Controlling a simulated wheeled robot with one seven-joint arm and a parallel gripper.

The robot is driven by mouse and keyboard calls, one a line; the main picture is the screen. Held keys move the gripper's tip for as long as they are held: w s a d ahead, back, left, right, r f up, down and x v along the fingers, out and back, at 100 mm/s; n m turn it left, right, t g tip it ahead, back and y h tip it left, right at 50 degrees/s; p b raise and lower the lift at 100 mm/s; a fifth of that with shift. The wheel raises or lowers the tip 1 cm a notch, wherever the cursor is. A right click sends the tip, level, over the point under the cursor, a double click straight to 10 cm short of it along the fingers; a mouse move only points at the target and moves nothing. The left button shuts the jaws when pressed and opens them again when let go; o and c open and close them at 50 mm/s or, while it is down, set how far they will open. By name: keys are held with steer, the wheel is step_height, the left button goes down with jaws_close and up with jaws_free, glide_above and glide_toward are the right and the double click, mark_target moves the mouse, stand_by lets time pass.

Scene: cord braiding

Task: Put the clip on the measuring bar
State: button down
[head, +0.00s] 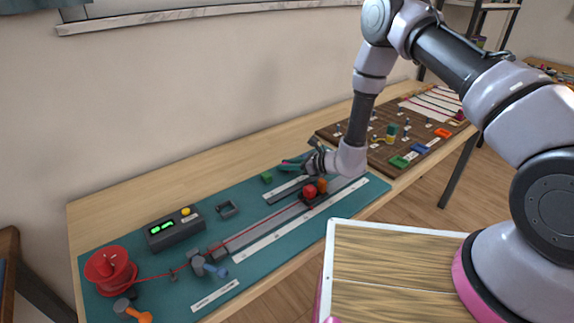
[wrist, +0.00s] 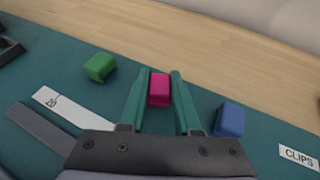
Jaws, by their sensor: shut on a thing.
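My gripper (wrist: 158,88) has green fingers shut on a pink clip (wrist: 159,91). In the head view my gripper (head: 293,164) is low over the back right part of the teal mat, and the clip in it is too small to make out. I cannot tell whether the clip touches the mat. A dark flat bar (wrist: 38,130) beside a white strip marked 20 (wrist: 72,111) lies at the lower left of the wrist view. It looks like the measuring bar, and in the head view it appears as a short bar (head: 290,190) just in front of my gripper.
A green clip (wrist: 100,67) and a blue clip (wrist: 230,119) flank my fingers; a CLIPS label (wrist: 299,157) lies at right. A red knob (head: 310,192) sits on the long rail in front. A display box (head: 173,230), small tray (head: 227,209) and red spool (head: 109,268) stand left.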

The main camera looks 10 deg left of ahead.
steer(key=shift+f, duration=0.1)
steer(key=c, duration=0.6)
jaws_free()
